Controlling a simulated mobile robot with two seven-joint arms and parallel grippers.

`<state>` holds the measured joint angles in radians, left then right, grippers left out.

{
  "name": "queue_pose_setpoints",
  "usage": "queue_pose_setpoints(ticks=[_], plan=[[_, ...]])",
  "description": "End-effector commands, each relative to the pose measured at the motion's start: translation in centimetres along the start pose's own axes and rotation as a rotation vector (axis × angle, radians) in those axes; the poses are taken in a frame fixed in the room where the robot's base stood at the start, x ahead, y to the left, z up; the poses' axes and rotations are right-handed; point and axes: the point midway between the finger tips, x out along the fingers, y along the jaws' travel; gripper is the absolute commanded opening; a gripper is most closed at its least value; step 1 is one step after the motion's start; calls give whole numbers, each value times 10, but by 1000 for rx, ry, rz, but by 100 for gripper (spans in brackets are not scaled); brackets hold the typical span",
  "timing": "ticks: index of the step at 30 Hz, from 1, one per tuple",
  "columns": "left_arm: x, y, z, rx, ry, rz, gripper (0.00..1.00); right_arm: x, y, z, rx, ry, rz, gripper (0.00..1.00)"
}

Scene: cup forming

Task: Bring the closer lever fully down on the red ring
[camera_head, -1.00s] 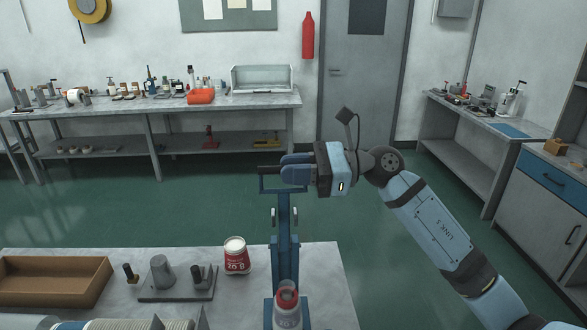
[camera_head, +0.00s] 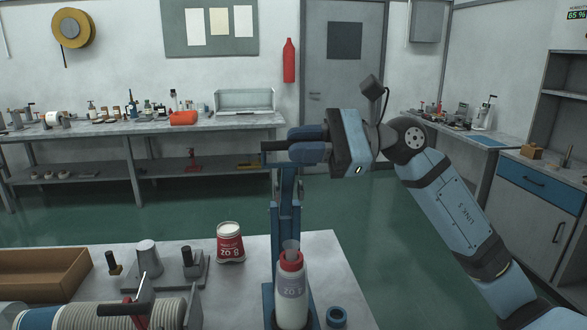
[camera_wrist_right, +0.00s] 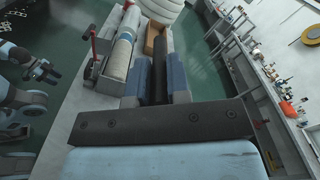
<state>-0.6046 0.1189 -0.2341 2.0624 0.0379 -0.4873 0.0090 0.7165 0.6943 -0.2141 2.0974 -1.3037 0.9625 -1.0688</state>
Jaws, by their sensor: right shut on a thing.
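The closer (camera_head: 285,215) is a blue upright stand on the near table. Its lever's dark handle (camera_head: 275,146) is high at the top, well above the ring. My right gripper (camera_head: 290,146) is shut on this handle from the right; in the wrist view the dark handle (camera_wrist_right: 160,80) lies between its two blue fingers. Below, a white bottle (camera_head: 293,303) stands upright in front of the closer's column. The red ring (camera_head: 291,262) sits around its top, with a greyish cone-shaped piece above.
A red-and-white cup (camera_head: 230,242) stands left of the closer. A grey block with pegs (camera_head: 185,268), a brown tray (camera_head: 40,275) and a long roller with a red-marked handle (camera_head: 140,305) are further left.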

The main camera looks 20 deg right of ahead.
Motion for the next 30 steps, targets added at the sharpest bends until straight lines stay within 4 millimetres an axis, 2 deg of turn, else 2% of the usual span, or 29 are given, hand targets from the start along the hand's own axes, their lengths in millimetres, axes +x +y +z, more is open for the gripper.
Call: queue_pose_setpoints(ticks=[1, 7, 16, 18, 24, 29, 30], plan=[[11, -1, 14, 13, 14, 2, 43, 0, 17, -8, -50, -2, 1, 0], [26, 0, 29, 55, 60, 7, 43, 0, 51, -6, -240, -3, 0, 0], [35, 10, 28, 16, 158, 58, 43, 0, 96, -13, -502, -3, -1, 0], [33, 23, -6, 8, 304, 102, 43, 0, 105, -16, -556, -3, -1, 0], [12, 50, -64, -30, 604, 212, 43, 0, 124, -23, -685, -1, -1, 0], [-10, 66, -93, -59, 791, 293, 43, 0, 137, -30, -771, -1, -1, 0], [-6, 66, -88, -59, 772, 296, 43, 0, 140, -33, -791, -1, -1, 0]])
